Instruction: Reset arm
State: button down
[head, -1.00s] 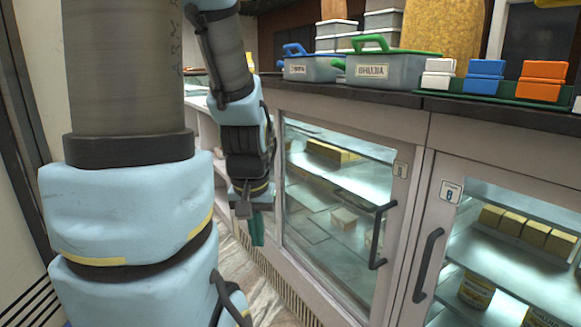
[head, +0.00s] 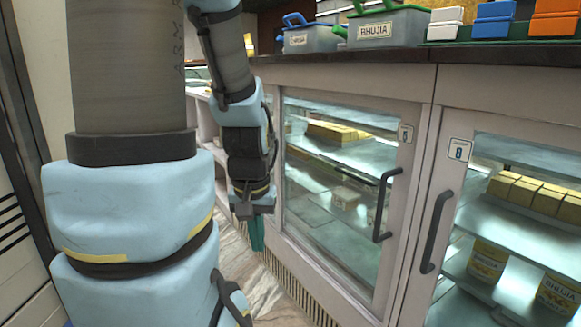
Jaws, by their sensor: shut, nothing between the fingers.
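My arm hangs down on the left of the head view, its upper links large in front of the camera. My gripper (head: 257,234) points down at the arm's end, with teal fingers shut and nothing between them. It hangs over the floor, left of the glass-fronted counter (head: 426,83) and apart from its cabinet door. Part of the arm's lower side is hidden behind my own nearer links.
The left glass door has a black handle (head: 383,205); the right door's handle (head: 434,232) is nearer. Yellow boxes and BHUJIA tubs (head: 487,262) stand inside. On the counter top are a grey BHUJIA bin (head: 390,30) and white (head: 445,24), blue and orange boxes. Patterned floor (head: 275,290) lies below.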

notch_tip(320, 180, up, 11)
jog(key=p, duration=1)
